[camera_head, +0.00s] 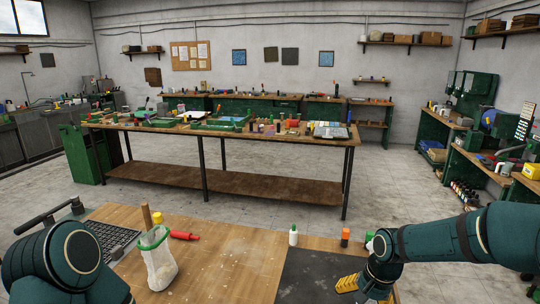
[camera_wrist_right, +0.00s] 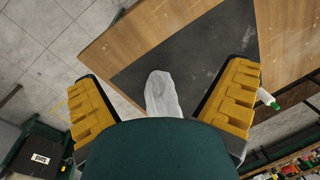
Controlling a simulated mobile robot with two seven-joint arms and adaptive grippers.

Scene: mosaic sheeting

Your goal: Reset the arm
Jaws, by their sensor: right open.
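My right gripper (camera_head: 350,283) hangs low over the dark mat (camera_head: 308,272) at the front of the near bench, its yellow finger pad showing. In the right wrist view my right gripper (camera_wrist_right: 163,80) is open, with yellow ribbed fingers wide apart. A whitish, crumpled-looking piece (camera_wrist_right: 162,94) shows between the fingers, in front of the mat (camera_wrist_right: 190,60). I cannot tell what it is or whether it touches anything; the fingers are apart from it. My left arm shows at the lower left of the head view, but its gripper is out of sight.
A white bag with a green rim (camera_head: 158,262), a red tool (camera_head: 184,235), a white bottle (camera_head: 293,236) and an orange-capped bottle (camera_head: 345,237) stand or lie on the near bench (camera_head: 225,255). The bench middle is clear. A long cluttered table (camera_head: 240,183) stands beyond.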

